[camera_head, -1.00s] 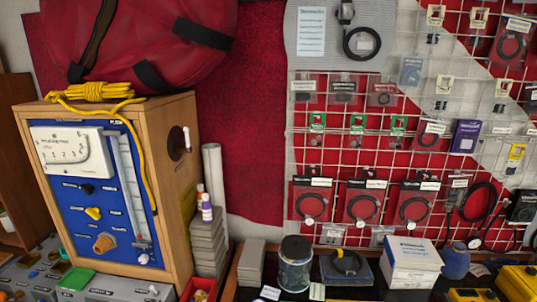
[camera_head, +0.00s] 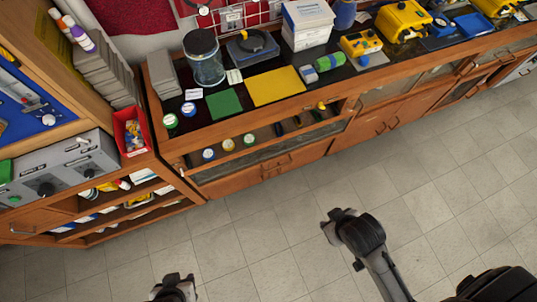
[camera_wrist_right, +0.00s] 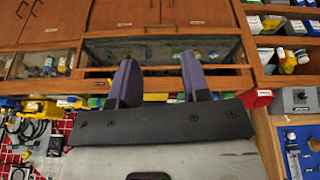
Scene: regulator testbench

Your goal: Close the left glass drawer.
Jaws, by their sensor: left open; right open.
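The left glass drawer (camera_head: 265,157) stands pulled out below the counter in the head view. Its jars and dark tools show from above. In the right wrist view its glass front (camera_wrist_right: 150,50) shows beyond my fingers, in an upside-down picture. My right gripper (camera_wrist_right: 158,64) is open and empty, its two fingers apart and pointing toward the drawer. In the head view my right arm's end (camera_head: 340,222) is over the floor in front of the drawer, apart from it. My left gripper (camera_head: 176,283) is open at the bottom edge, over the floor, away from the drawer.
The counter holds a glass jar (camera_head: 204,58), a green mat (camera_head: 224,103), a yellow mat (camera_head: 275,86) and a white box (camera_head: 308,24). An open shelf unit (camera_head: 110,215) stands at the left. The tiled floor (camera_head: 260,235) before the drawer is clear.

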